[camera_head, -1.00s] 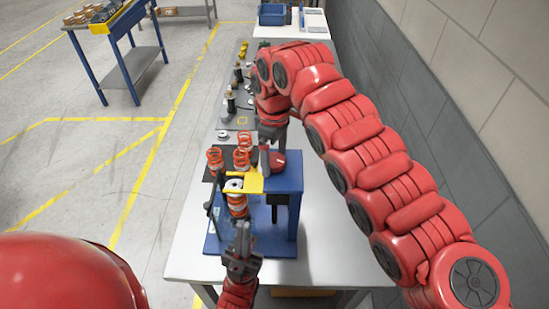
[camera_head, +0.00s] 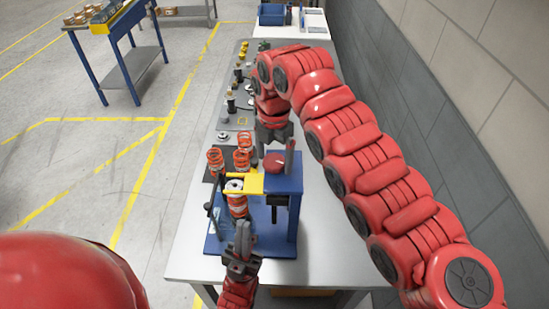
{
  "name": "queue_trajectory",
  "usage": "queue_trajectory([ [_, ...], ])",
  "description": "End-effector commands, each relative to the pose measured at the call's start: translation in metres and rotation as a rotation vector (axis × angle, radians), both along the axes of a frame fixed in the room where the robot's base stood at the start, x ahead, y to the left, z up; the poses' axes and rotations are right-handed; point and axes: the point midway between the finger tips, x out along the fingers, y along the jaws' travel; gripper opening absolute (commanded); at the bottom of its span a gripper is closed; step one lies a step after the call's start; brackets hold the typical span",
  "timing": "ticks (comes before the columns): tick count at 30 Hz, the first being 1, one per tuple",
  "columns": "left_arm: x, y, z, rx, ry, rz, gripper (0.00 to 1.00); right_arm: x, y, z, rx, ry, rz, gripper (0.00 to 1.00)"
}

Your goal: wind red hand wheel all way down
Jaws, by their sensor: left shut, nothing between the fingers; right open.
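The red hand wheel (camera_head: 274,163) sits on top of the blue press fixture (camera_head: 291,187), which stands on the white table. My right gripper (camera_head: 273,150) is open just above the wheel, one finger at each side of it; I cannot tell whether they touch it. A yellow plate (camera_head: 246,184) reaches left from the fixture, over an orange spring on a damper (camera_head: 237,204) standing in the fixture. My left gripper (camera_head: 243,227) is shut and empty, in front of the fixture's base and below the damper.
Several orange springs (camera_head: 215,160) stand on a dark mat left of the wheel. Small parts line a grey strip (camera_head: 239,110) farther back. A blue bin (camera_head: 272,13) is at the far end. The grey wall (camera_head: 440,140) is on the right.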

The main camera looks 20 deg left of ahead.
Motion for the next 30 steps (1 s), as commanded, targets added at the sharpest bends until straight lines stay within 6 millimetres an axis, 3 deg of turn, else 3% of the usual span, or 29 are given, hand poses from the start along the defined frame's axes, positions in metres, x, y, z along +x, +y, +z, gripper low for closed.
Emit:
queue_trajectory([
  [8, 0.0, 0.0, 0.0015, 0.0, 0.0, 0.0, 0.0, 0.0, -0.0001, 0.0002, 0.0, 0.0, 0.182, 0.93],
  [18, 0.0, 0.0, 0.0056, 0.0, 0.0, 0.0, 0.0, -0.0001, -0.0001, 0.0004, -0.001, 0.0, 0.787, 0.93],
  [21, 0.0, 0.0, 0.0059, 0.0, 0.0, 0.0, 0.0, -0.0001, -0.0001, 0.0001, 0.0, 0.0, 0.887, 0.93],
  [28, 0.0, 0.0, 0.0058, 0.0, 0.0, 0.0, 0.0, -0.0001, -0.0001, -0.0002, 0.0, 0.0, 0.918, 0.93],
  [30, 0.0, 0.0, 0.0058, 0.0, 0.0, 0.0, 0.0, -0.0001, -0.0001, -0.0002, 0.0, 0.0, 0.918, 0.83],
])
